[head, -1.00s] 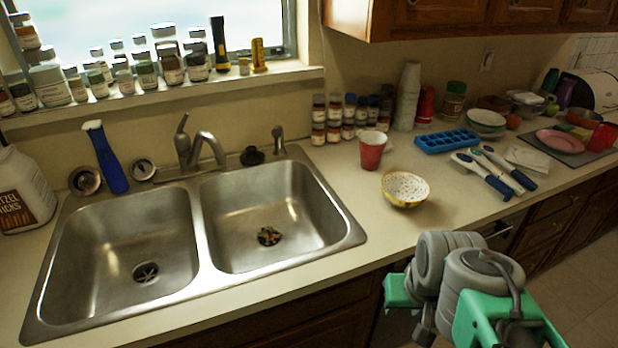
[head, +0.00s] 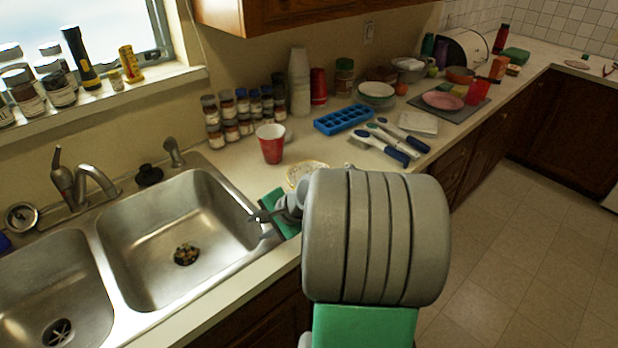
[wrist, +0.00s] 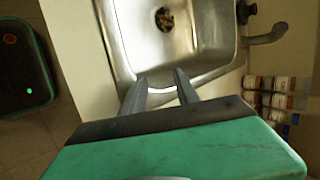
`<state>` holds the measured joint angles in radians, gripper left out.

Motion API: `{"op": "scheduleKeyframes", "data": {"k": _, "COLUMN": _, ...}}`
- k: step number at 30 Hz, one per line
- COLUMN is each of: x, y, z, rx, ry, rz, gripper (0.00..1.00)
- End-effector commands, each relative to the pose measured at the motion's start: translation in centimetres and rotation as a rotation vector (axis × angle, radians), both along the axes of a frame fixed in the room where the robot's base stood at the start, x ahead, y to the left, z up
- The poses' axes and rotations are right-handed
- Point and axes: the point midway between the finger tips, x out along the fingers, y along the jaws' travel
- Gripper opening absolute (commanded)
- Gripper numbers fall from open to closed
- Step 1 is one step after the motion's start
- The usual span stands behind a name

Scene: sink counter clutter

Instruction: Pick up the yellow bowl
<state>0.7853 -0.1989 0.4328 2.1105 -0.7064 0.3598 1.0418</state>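The yellow bowl (head: 304,168), pale and speckled inside, sits on the counter right of the sink. My arm hides most of it in the head view; only the far part and rim show. The bowl is not visible in the wrist view. My gripper (head: 259,215) is over the counter edge by the sink's right rim, to the left of and nearer than the bowl. In the wrist view my gripper (wrist: 162,80) is open, with two grey fingers apart and nothing between them, facing the sink rim.
A red cup (head: 271,146) stands just behind the bowl. The sink (head: 175,235) lies to the left. A blue ice tray (head: 343,119) and white-and-blue utensils (head: 385,143) lie to the right. Spice jars (head: 240,112) line the wall.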

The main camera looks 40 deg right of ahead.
Motion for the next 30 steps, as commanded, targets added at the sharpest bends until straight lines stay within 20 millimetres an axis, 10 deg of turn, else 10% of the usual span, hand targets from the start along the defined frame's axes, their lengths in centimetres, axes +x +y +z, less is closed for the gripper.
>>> {"op": "scheduleKeyframes", "data": {"k": 6, "x": -1.0, "y": -12.6, "z": 1.9, "rx": 0.627, "ry": -0.194, "rz": -0.641, "gripper": 0.37}}
{"op": "scheduleKeyframes", "data": {"k": 9, "x": -2.1, "y": -15.4, "z": 2.7, "rx": 0.781, "ry": -0.258, "rz": -0.765, "gripper": 0.37}}
{"op": "scheduleKeyframes", "data": {"k": 30, "x": 4.7, "y": -16.1, "z": 0.1, "rx": 0.847, "ry": -0.287, "rz": -0.814, "gripper": 0.37}}
